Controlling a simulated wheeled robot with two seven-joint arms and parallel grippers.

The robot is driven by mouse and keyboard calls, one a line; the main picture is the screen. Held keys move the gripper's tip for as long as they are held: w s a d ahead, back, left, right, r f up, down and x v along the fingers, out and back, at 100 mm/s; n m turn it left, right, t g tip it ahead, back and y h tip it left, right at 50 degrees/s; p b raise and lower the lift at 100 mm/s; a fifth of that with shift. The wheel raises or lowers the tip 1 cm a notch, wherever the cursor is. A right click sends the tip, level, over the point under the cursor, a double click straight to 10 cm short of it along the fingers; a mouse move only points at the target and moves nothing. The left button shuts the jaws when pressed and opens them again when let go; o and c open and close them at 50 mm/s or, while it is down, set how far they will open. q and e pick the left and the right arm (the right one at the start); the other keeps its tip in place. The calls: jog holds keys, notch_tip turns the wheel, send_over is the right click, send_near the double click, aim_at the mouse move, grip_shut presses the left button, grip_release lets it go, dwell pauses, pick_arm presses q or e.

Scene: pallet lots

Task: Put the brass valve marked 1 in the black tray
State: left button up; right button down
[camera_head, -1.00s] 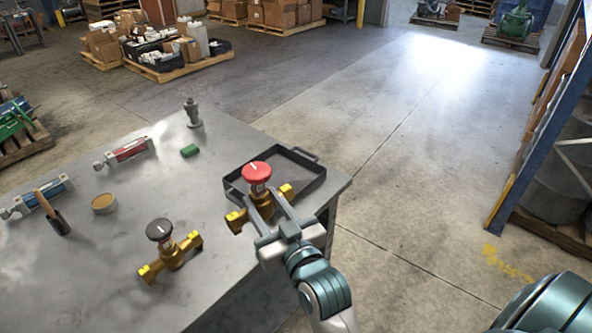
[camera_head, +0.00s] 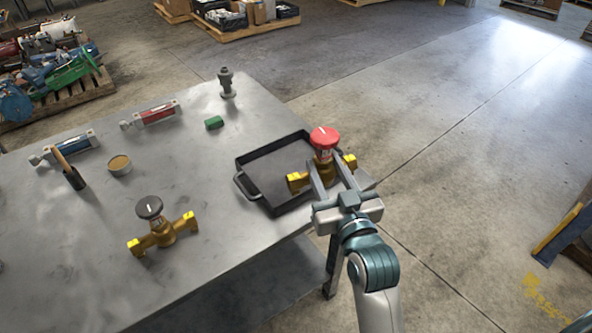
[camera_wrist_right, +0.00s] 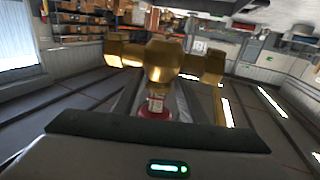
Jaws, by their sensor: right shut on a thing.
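A brass valve with a red knob (camera_head: 324,138) is held by my right gripper (camera_head: 334,178), whose fingers are shut on it below the knob. Its brass body also shows in the right wrist view (camera_wrist_right: 166,62); a small label is there, too small to read. In the head view the valve overlaps the right part of the black tray (camera_head: 268,172); I cannot tell its height above it. The visible floor of the tray is empty. A second brass valve with a black knob (camera_head: 149,207) lies on the table to the left. My left gripper is not in view.
The grey table (camera_head: 90,270) also bears a green block (camera_head: 214,122), a grey fitting (camera_head: 226,84), a red tool (camera_head: 156,114), a blue tool (camera_head: 72,145), a round tin (camera_head: 119,165) and a brush (camera_head: 70,172). The tray stands near the table's right edge, with open floor beyond.

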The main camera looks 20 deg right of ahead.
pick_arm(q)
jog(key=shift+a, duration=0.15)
pick_arm(e)
jog(key=shift+r, duration=0.15)
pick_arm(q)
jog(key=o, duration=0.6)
pick_arm(e)
jog(key=shift+d+n+y, duration=0.35)
jog(key=shift+n+y, duration=0.15)
jog(key=shift+y, duration=0.3)
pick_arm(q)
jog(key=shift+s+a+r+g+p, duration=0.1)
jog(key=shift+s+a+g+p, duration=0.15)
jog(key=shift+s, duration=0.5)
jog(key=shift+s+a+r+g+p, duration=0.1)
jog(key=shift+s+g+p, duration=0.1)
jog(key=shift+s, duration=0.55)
pick_arm(e)
jog(key=shift+s+d+f+n+y, duration=0.2)
jog(key=shift+d+n+y, duration=0.35)
jog(key=shift+y, duration=0.35)
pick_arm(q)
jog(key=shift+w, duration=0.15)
